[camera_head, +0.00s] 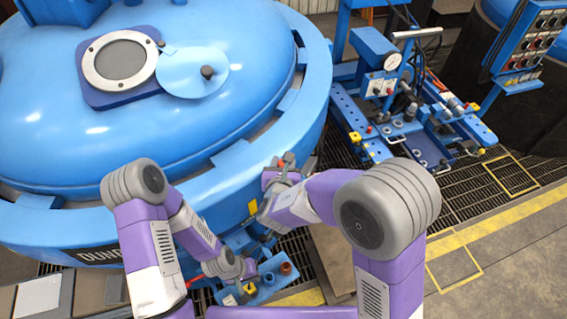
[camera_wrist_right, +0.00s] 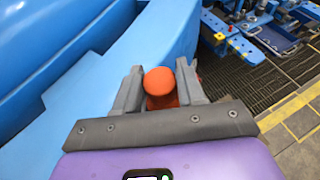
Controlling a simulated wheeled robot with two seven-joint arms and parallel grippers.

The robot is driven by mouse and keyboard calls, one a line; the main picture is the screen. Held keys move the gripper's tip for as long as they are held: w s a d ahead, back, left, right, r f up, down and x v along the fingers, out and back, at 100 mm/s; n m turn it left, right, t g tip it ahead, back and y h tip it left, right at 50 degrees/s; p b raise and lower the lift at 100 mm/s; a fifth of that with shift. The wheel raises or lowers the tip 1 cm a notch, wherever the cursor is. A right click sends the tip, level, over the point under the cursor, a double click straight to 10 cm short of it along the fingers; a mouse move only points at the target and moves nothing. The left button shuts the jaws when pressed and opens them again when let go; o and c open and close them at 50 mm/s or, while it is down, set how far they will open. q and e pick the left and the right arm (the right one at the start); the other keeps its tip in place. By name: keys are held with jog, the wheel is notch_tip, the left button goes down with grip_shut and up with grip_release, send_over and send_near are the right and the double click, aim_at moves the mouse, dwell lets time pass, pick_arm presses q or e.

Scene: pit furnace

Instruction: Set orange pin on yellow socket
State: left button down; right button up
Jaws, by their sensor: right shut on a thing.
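An orange pin (camera_wrist_right: 160,84) with a rounded head is between the two grey fingers of my right gripper (camera_wrist_right: 159,90) in the right wrist view. The gripper is shut on it. In the head view my right gripper (camera_head: 282,172) is over the rim of the big blue furnace, with a bit of red-orange at its tip. My left gripper (camera_head: 246,270) is low in the middle, beside a small blue tray (camera_head: 267,291); whether its fingers are open is too small to tell. A yellow piece (camera_head: 249,288) shows at the tray; I cannot tell if it is the yellow socket.
The blue furnace lid (camera_head: 130,90) fills the left and back. A blue fixture bench (camera_head: 410,125) with a gauge and yellow blocks stands at the right on dark grating. An orange-brown cup (camera_head: 286,268) stands on the small tray. Grey floor at the lower right is clear.

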jog(key=shift+f+b, duration=0.4)
jog(key=shift+b, duration=0.05)
jog(key=o, duration=0.9)
jog(key=p+v, duration=0.2)
jog(key=v, duration=0.9)
